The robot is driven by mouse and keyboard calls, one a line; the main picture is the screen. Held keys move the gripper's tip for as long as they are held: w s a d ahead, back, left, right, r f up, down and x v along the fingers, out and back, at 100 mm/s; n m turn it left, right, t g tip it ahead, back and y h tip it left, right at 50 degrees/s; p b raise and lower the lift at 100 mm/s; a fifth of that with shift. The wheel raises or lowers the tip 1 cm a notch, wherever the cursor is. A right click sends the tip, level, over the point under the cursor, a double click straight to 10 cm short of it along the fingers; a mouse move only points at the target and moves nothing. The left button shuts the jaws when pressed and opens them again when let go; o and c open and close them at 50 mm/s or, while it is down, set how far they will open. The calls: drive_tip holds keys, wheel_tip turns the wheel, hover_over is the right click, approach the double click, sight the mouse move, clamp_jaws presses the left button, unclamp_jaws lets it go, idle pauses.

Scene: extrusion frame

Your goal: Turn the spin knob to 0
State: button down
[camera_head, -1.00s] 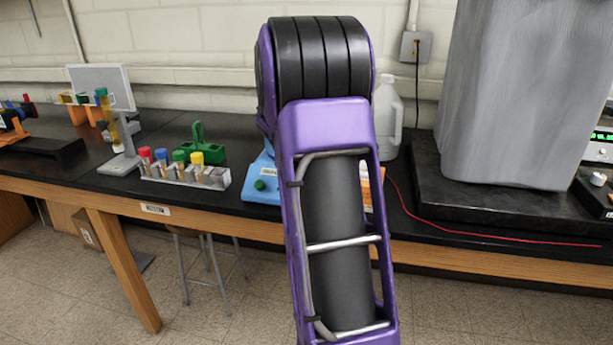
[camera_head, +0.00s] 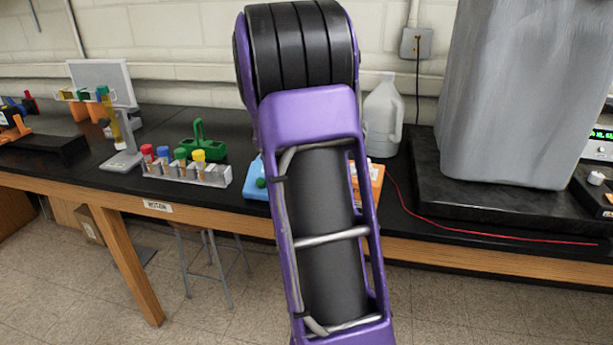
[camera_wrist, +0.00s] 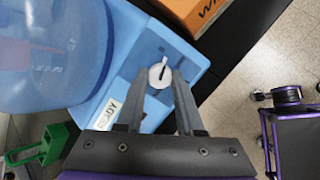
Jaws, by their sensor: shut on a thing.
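The spin knob (camera_wrist: 160,73) is a small round white dial with a dark pointer mark. It sits on the sloped panel of a light blue device (camera_wrist: 92,112) that has a clear blue domed lid (camera_wrist: 50,50). A white label (camera_wrist: 118,108) is on the panel beside the knob. My gripper (camera_wrist: 161,78) has its two fingers on either side of the knob and is shut on it. In the head view, my purple arm hides the knob, the gripper and most of the blue device (camera_head: 253,193).
An orange box (camera_head: 376,181) and a white jug (camera_head: 383,118) stand to the right of the device. A tube rack (camera_head: 215,176) and a green holder (camera_head: 208,147) are to the left. A red cable (camera_head: 450,225) runs along the bench at right.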

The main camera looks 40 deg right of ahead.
drive_tip(key=shift+n+t, duration=0.3)
drive_tip(key=shift+n, duration=1.1)
drive_tip(key=c, duration=0.5)
unclamp_jaws()
drive_tip(key=shift+c, duration=0.2)
drive_tip(key=p+v, duration=0.2)
drive_tip(key=v, duration=1.5)
drive_tip(key=shift+s+a, duration=0.15)
drive_tip(key=shift+a, duration=0.05)
drive_tip(key=shift+r, duration=0.15)
